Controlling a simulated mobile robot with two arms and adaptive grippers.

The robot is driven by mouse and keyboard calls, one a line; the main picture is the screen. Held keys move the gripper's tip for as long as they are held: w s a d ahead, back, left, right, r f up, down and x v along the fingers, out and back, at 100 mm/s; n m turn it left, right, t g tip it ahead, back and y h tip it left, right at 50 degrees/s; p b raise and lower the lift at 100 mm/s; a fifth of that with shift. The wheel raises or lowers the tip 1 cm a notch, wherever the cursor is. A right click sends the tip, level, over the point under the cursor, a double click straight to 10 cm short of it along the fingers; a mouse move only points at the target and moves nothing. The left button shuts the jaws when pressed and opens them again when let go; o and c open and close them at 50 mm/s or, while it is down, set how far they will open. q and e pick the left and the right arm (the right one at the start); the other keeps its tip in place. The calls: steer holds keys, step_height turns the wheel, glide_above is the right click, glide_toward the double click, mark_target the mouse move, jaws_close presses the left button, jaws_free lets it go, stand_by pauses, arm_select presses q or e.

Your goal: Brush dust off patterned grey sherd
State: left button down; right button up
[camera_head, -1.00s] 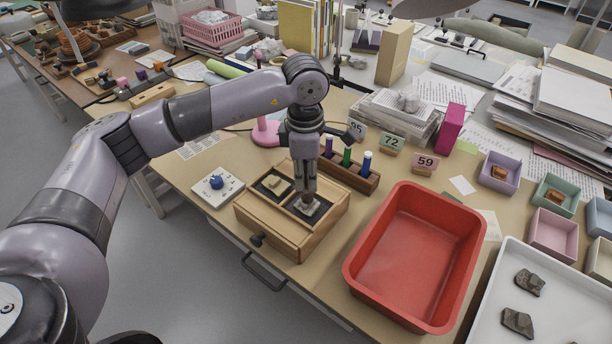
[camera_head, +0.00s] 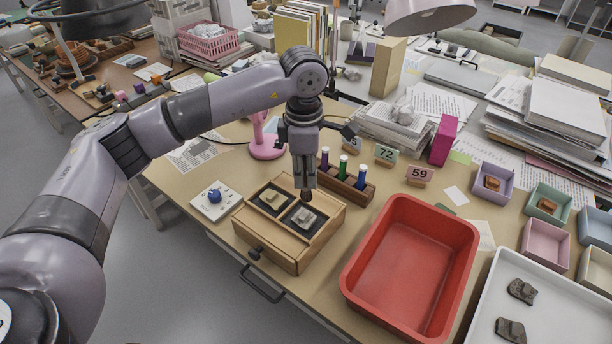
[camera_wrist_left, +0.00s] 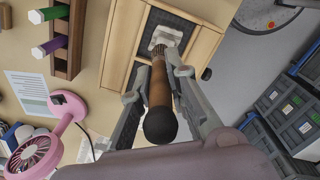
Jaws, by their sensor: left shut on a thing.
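A wooden box (camera_head: 297,258) on the table has two dark-lined compartments. A pale grey sherd (camera_head: 304,217) lies on the dark pad of the right compartment; it also shows in the left wrist view (camera_wrist_left: 166,38). Its pattern is too small to make out. Another small pale piece (camera_head: 271,196) lies in the left compartment. My left gripper (camera_head: 304,183) is shut on a brush (camera_wrist_left: 160,92) with a brown handle and a black rounded end. The brush points down; its tip is by the sherd's far edge, and I cannot tell whether they touch. My right gripper is not in view.
A rack with coloured tubes (camera_head: 345,183) stands just behind the box. A red tub (camera_head: 367,240) is to its right, and a white tray (camera_head: 560,308) with dark sherds lies beyond. A white plate with a blue object (camera_head: 214,196) is left. A pink fan (camera_head: 266,150) stands behind.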

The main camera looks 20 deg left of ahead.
mark_target(305, 189)
arm_select(q)
steer(key=shift+r, duration=0.75)
steer(key=shift+r, duration=0.1)
steer(key=shift+r+p, duration=0.85)
steer(key=shift+r, duration=0.6)
steer(key=shift+f, duration=0.2)
step_height(305, 189, down, 7)
steer(key=b, duration=0.5)
steer(key=shift+r+b, duration=0.2)
steer(key=shift+b, duration=0.15)
steer(key=shift+f+b, duration=0.85)
steer(key=shift+f, duration=0.2)
steer(key=shift+s, duration=0.1)
